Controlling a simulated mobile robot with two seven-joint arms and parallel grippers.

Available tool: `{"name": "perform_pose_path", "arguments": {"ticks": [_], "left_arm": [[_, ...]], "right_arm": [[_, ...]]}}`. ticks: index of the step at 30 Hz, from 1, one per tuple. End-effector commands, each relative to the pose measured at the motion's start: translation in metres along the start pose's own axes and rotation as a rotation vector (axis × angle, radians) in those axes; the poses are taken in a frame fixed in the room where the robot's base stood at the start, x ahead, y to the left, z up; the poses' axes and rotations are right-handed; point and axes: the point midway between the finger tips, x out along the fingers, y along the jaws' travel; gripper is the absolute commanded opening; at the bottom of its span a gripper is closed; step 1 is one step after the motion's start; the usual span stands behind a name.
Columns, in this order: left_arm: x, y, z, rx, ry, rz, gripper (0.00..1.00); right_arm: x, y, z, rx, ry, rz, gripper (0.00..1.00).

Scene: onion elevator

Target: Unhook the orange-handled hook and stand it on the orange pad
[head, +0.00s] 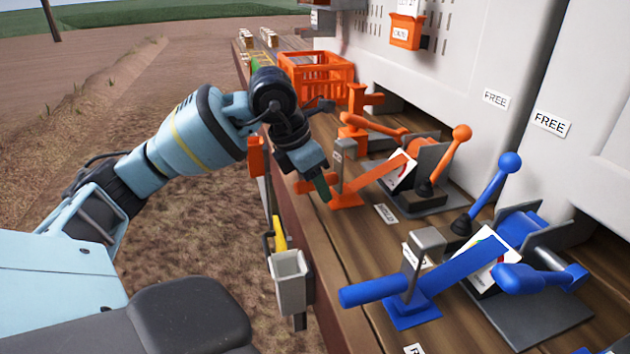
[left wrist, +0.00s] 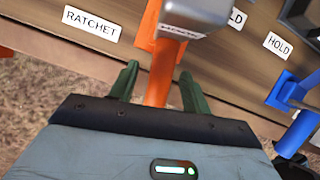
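My left gripper (head: 322,187) is over the near edge of the wooden bench, at the orange assembly. In the left wrist view its two green fingers (left wrist: 158,88) stand apart, one on each side of an orange handle (left wrist: 163,72). The handle runs under a grey block (left wrist: 196,14), which also shows in the head view (head: 343,150). An orange base plate (head: 346,200) lies beneath. The gap on the left of the handle is clear; on the right I cannot tell if a finger touches. I cannot pick out a separate orange pad for certain. My right gripper is out of view.
A matching blue assembly (head: 410,310) stands nearer on the bench. An orange ball-knob lever (head: 461,133) and a blue one (head: 510,163) rise behind. An orange crate (head: 316,72) is farther back. A grey holder (head: 290,275) hangs off the bench's front edge.

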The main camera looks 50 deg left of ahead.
Motion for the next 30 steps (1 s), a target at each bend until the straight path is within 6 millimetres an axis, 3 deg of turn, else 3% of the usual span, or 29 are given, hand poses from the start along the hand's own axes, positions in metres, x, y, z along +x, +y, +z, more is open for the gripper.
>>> {"name": "perform_pose_path", "arguments": {"ticks": [8,21,30], "left_arm": [[-0.009,0.000,0.000,0.000,0.000,0.001,0.48],[-0.071,0.000,0.001,-0.001,-0.003,0.001,0.48],[-0.078,0.000,0.000,-0.001,0.000,0.000,0.48]], "right_arm": [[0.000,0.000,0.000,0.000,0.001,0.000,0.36],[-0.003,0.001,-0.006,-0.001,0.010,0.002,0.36],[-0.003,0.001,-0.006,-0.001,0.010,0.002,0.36]]}}
